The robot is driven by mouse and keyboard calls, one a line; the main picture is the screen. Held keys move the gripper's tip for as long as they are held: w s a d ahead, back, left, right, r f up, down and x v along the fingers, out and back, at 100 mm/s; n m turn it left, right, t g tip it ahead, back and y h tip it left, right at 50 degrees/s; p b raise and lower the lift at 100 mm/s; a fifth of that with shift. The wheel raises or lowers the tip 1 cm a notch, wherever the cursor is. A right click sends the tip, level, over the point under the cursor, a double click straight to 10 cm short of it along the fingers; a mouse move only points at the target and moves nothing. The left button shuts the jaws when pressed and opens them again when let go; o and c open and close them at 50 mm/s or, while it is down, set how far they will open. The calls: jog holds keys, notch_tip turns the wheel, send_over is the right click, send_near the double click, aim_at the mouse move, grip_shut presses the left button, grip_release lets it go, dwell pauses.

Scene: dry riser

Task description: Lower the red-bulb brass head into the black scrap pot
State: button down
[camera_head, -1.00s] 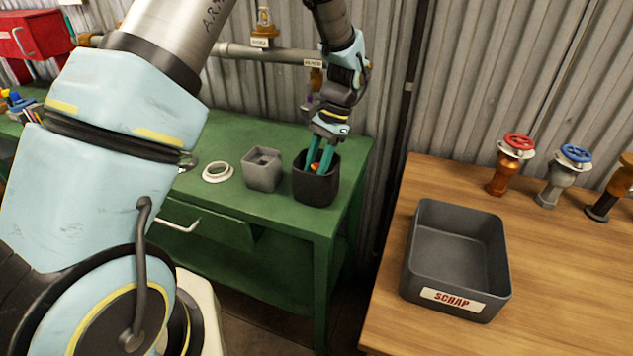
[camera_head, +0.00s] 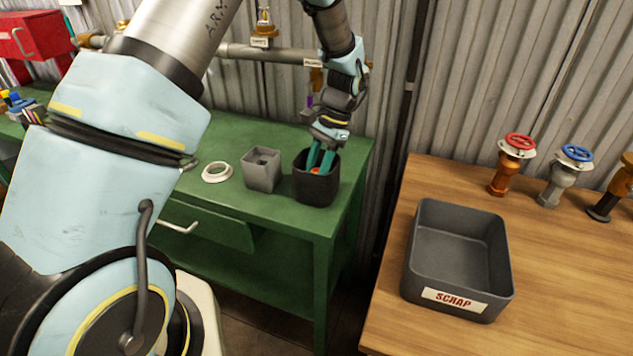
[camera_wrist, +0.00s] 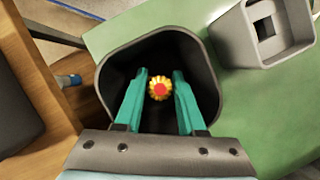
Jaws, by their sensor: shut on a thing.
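The black scrap pot (camera_head: 316,188) stands on the green bench near its right front corner. My gripper (camera_head: 320,160) points down into the pot's mouth, with its teal fingers partly below the rim. The brass head (camera_wrist: 159,89) with its red bulb shows between the two fingertips in the wrist view, inside the pot's opening (camera_wrist: 103,80). My gripper (camera_wrist: 160,88) is shut on it. In the head view only a small orange-red bit of the head shows between the fingers. The pot's floor is dark, so I cannot tell whether the head touches it.
A grey square holder (camera_head: 262,170) stands just left of the pot, and a white ring (camera_head: 216,172) lies further left. A dark tray labelled SCRAP (camera_head: 455,260) sits on the wooden table at right, with several valves behind it. A pipe (camera_head: 270,53) runs along the wall.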

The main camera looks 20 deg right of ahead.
jog(key=shift+f, duration=0.6)
dwell(0.4)
jog(key=shift+c, duration=2.1)
grip_release()
notch_tip(320, 180, up, 10)
jog(key=b, duration=0.2)
jog(key=shift+b, duration=0.3)
jog(key=s+a+n+t+h, duration=0.1)
jog(key=a+n, duration=0.5)
jog(key=a, duration=0.8)
jog(key=s+a+n+t+h, duration=0.1)
jog(key=a+n, duration=0.6)
jog(key=a, duration=0.8)
jog(key=shift+s+a+t+h, duration=0.25)
jog(key=shift+s+t+h, duration=0.15)
jog(key=shift+s+h, duration=0.65)
